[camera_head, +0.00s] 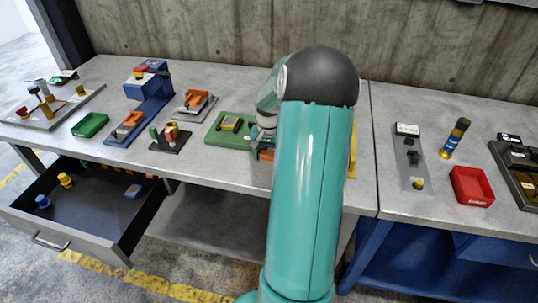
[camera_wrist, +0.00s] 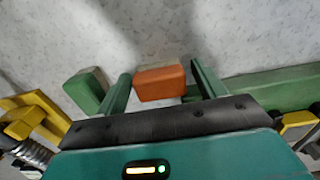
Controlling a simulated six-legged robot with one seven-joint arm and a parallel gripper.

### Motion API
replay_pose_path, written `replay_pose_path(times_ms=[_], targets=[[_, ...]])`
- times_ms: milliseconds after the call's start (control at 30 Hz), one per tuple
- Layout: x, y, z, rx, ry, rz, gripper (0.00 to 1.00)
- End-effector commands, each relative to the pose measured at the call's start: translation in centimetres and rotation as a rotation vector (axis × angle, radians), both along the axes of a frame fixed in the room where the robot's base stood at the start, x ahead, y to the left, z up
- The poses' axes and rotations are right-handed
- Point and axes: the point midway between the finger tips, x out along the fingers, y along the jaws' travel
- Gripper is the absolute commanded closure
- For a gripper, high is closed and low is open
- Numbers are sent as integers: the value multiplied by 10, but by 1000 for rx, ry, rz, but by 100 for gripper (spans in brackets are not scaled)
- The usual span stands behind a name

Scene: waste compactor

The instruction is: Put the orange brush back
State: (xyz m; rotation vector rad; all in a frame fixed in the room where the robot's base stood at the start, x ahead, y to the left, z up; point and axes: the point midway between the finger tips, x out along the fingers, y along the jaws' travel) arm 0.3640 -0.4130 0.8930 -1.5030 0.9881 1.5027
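The orange brush (camera_wrist: 160,83), a small block with a pale strip along its far side, shows in the wrist view over the light grey tabletop. My gripper (camera_wrist: 162,76) has one green finger on each side of it. The fingers stand wide apart, with narrow gaps beside the brush, so it looks open around the brush and not closed on it. In the head view my gripper (camera_head: 263,147) is low at the table's front, largely hidden by my teal arm, with a bit of orange beside it.
A green board (camera_head: 217,137) with a yellow piece lies left of my gripper. A green block (camera_wrist: 88,91) sits outside the left finger. Fixtures and a green tray (camera_head: 90,125) stand farther left, above an open drawer (camera_head: 78,235). A red bin (camera_head: 471,186) stands right.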

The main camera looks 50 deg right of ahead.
Motion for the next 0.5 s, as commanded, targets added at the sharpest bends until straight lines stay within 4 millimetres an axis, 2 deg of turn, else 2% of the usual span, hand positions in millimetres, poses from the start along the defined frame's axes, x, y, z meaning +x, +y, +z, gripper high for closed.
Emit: replay_pose_path(times_ms=[333,500], targets=[[-1,-1,3,-1,0,-1,28],[0,-1,23,-4,-2,-2,28]])
